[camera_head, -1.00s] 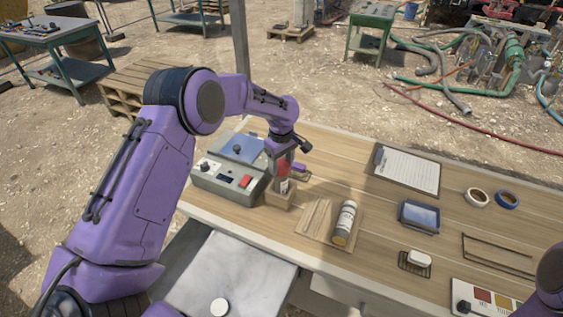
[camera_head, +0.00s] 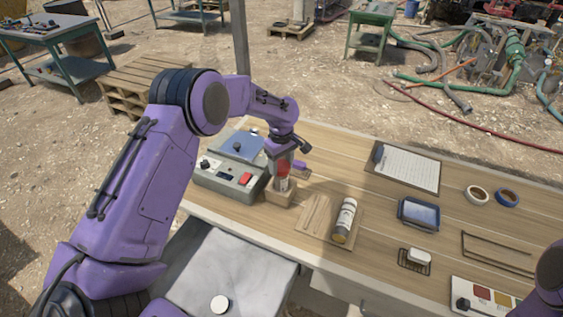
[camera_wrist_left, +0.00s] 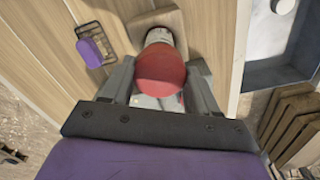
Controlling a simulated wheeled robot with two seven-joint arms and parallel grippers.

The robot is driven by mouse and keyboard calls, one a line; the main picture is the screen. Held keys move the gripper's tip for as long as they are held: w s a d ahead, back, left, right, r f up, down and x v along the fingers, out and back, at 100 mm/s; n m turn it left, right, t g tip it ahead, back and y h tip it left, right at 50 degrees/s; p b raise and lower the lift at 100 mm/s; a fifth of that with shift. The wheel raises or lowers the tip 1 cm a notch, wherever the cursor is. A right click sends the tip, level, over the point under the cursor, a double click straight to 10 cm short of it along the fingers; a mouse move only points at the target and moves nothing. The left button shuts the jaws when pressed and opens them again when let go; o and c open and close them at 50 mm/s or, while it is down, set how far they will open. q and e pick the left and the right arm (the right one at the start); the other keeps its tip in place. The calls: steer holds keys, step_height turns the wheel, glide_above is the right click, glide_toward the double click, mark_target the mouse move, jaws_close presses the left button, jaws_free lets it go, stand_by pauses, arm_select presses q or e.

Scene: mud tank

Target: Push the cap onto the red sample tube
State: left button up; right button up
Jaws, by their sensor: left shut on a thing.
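The red cap (camera_head: 283,169) is between the fingers of my left gripper (camera_head: 282,174), which is shut on it. It also shows large and round in the left wrist view (camera_wrist_left: 160,70), between both fingers. Below the gripper a pale tube (camera_head: 283,185) stands upright in a wooden block (camera_head: 279,197) at the table's left part. The cap is over or at the tube's top; whether it is seated is hidden by the fingers. My right gripper is out of view; only a piece of my right arm shows at the lower right edge.
A grey machine (camera_head: 227,178) stands close left of the block. A purple piece (camera_head: 301,165) lies just right of the gripper. A bottle (camera_head: 345,219) lies on a wooden board (camera_head: 312,222). A blue tray (camera_head: 418,214) and clipboard (camera_head: 407,168) are farther right.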

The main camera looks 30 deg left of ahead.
arm_select(q)
steer(key=o, duration=1.3)
steer(key=shift+r, duration=3.5)
jaws_close()
